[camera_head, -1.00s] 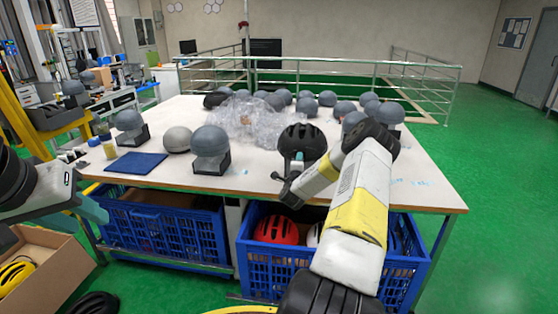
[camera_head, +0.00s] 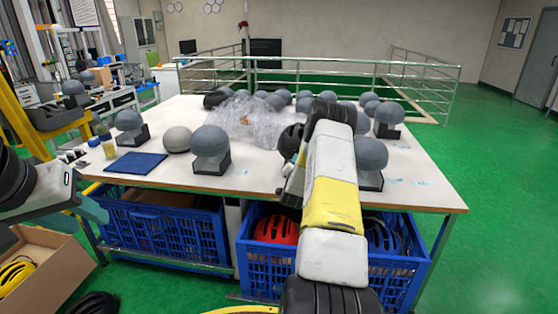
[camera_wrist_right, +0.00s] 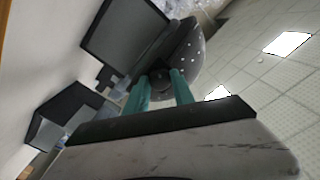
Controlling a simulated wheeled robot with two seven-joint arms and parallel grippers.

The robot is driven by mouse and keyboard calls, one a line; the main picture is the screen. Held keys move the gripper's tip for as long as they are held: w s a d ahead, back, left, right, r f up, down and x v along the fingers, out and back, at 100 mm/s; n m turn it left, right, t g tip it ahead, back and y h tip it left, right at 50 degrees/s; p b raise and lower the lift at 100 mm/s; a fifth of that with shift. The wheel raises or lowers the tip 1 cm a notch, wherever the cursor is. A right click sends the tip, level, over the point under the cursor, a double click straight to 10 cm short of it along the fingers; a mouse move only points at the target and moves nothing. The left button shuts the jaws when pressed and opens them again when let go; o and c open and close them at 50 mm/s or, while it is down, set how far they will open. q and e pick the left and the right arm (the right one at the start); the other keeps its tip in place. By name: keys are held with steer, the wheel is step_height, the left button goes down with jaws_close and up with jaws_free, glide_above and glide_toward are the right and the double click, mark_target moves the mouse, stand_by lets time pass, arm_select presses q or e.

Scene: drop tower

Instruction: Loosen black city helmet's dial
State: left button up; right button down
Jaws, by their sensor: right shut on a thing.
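The black city helmet (camera_head: 290,141) sits over a stand on the table, partly hidden behind my right arm in the head view. In the right wrist view, its curved shell (camera_wrist_right: 190,58) shows light specks, beside a dark block-like stand (camera_wrist_right: 122,38). My right gripper (camera_wrist_right: 159,86) has its teal fingers on both sides of a small dark round part, apparently the dial (camera_wrist_right: 160,76), at the shell's lower edge. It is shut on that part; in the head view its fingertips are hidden. My left gripper (camera_head: 92,209) hangs low at the left, away from the helmet; its opening is unclear.
The white table (camera_head: 255,185) holds several grey headforms (camera_head: 210,148), clear plastic wrap (camera_head: 238,118) and a blue mat (camera_head: 136,163). A cardboard box (camera_head: 55,262) is on the floor at left.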

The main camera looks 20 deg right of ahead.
steer(key=shift+n, duration=4.1)
steer(key=c, duration=1.1)
jaws_free()
steer(key=shift+o, duration=0.2)
steer(key=v, duration=0.8)
steer(key=shift+w+d, duration=0.1)
